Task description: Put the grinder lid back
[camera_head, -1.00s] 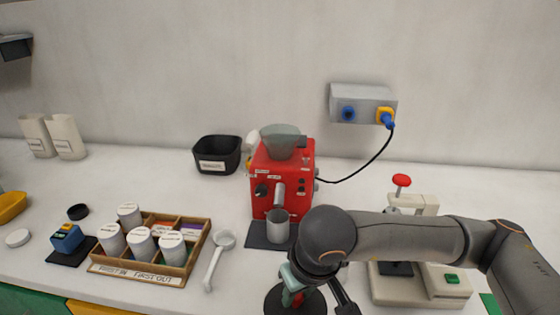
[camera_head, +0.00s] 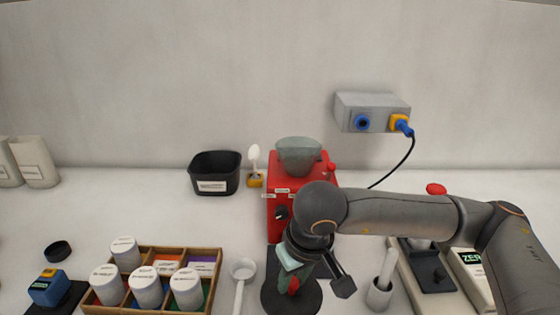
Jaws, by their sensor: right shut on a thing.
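The red grinder (camera_head: 284,201) stands on the counter near the wall, with a grey-green translucent hopper (camera_head: 298,150) on top. No lid shows on the hopper. My right gripper (camera_head: 293,282) hangs in front of the grinder, its arm coming from the right and covering the grinder's lower part. It is shut on a small red part, which looks like the knob of a dark round disc (camera_head: 271,297), apparently the grinder lid. The disc lies under the fingers; whether it touches the counter cannot be told. My left gripper is out of view.
A wooden box (camera_head: 222,266) of several white jars, a white scoop (camera_head: 241,269) and a black bin (camera_head: 215,173) are left of the grinder. A wall socket box (camera_head: 373,112) holds a plugged cable. A grey cup (camera_head: 378,296) and a ZERO-labelled device (camera_head: 469,266) are right.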

